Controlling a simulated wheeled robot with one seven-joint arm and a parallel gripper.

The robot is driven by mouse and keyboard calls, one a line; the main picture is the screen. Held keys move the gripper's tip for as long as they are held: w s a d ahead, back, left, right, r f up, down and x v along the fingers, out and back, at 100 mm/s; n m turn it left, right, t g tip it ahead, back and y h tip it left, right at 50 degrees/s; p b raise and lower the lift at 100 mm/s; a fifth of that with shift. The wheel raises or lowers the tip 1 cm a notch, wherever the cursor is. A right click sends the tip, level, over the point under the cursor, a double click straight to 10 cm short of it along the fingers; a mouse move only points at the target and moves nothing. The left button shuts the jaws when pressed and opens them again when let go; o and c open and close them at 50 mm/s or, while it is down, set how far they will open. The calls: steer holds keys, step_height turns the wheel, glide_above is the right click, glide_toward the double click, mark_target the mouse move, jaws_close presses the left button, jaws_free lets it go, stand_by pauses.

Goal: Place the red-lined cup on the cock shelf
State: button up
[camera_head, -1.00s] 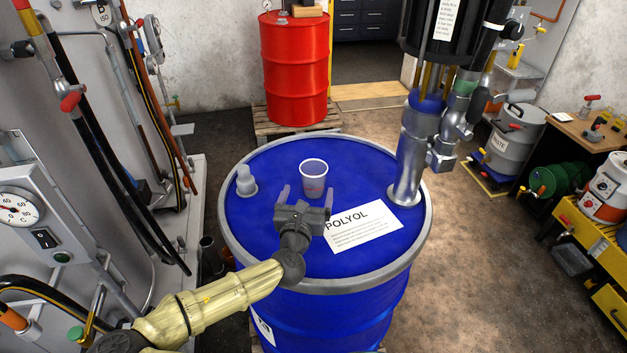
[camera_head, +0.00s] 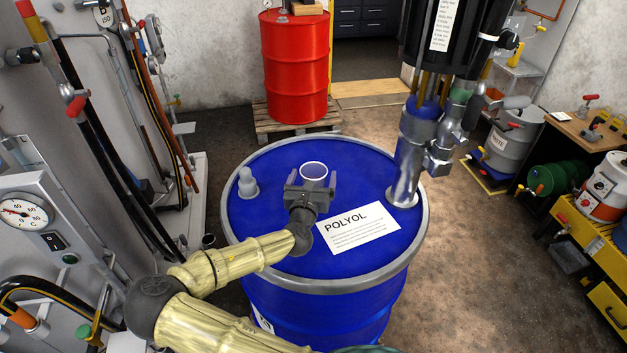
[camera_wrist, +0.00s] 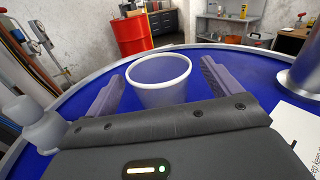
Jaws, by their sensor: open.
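A translucent cup (camera_head: 314,170) stands upright on the blue drum lid (camera_head: 270,160). My gripper (camera_head: 313,183) is open, low over the lid, with its fingers to the left and right of the cup. In the wrist view the cup (camera_wrist: 160,82) sits between the two fingers, with a visible gap on each side. My gripper body hides the cup's lower part, and I see no red line on it now. I cannot pick out the cock shelf for certain.
A pale bung fitting (camera_head: 246,183) stands on the lid's left. A metal pump tube (camera_head: 408,170) rises at its right. A white POLYOL sheet (camera_head: 358,228) lies on the lid. A red drum (camera_head: 294,70) stands behind. Hoses and a gauge panel (camera_head: 30,215) line the left side.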

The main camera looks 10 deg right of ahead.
steer(key=shift+x, duration=0.85)
steer(key=c, duration=1.1)
step_height(320, 180, up, 10)
steer(key=shift+b, duration=0.75)
steer(key=shift+c, duration=0.2)
